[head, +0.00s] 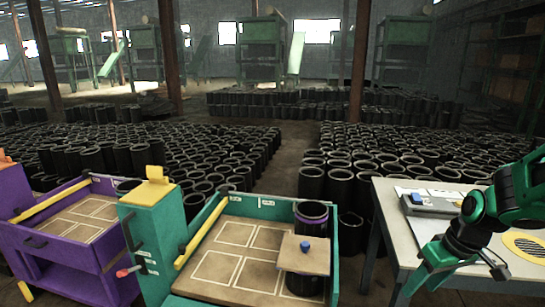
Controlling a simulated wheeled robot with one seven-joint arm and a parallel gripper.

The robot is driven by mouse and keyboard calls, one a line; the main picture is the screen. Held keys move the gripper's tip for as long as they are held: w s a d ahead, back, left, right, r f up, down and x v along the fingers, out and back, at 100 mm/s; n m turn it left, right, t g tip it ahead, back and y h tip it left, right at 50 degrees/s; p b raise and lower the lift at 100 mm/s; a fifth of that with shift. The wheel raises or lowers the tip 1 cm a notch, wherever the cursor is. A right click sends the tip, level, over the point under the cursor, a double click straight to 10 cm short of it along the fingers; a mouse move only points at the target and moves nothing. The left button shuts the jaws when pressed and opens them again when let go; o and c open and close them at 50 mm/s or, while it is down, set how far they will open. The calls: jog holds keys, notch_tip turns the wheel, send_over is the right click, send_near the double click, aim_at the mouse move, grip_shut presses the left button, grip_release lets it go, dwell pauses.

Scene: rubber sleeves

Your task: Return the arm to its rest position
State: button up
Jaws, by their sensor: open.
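My green and black arm comes in from the right edge in the head view, bent over the white table (388,203). My gripper (450,276) hangs low over the table's front part. Its jaws are apart, and I see nothing held between them. The fingertips are partly hard to make out near the bottom of the picture.
A grey device (430,203) and a yellow round grille (527,246) are on the table. Left of it, a teal cart (265,208) carries a black sleeve (311,216) with a purple band and a board with a blue knob (305,256). A purple cart (60,255) stands farther left. Many sleeves (200,165) fill the floor behind.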

jog(key=s+d+r+m, duration=0.1)
jog(key=s+r+m, duration=0.1)
jog(key=s, duration=0.2)
jog(key=s+d+r+m+g+h, duration=0.1)
jog(key=s+d+r+m, duration=0.1)
jog(key=s, duration=0.3)
jog(key=shift+s+d+r, duration=0.3)
jog(key=shift+r, duration=0.1)
jog(key=s+r+m, duration=0.1)
jog(key=s, duration=0.2)
jog(key=s+r+m+g, duration=0.1)
jog(key=s+m, duration=0.1)
jog(key=s, duration=0.1)
jog(key=s+r+m, duration=0.1)
jog(key=s, duration=0.3)
jog(key=shift+s+d+m+g, duration=0.1)
jog(key=shift+d+m+g, duration=0.2)
jog(key=shift+m, duration=0.1)
jog(key=shift+c, duration=0.4)
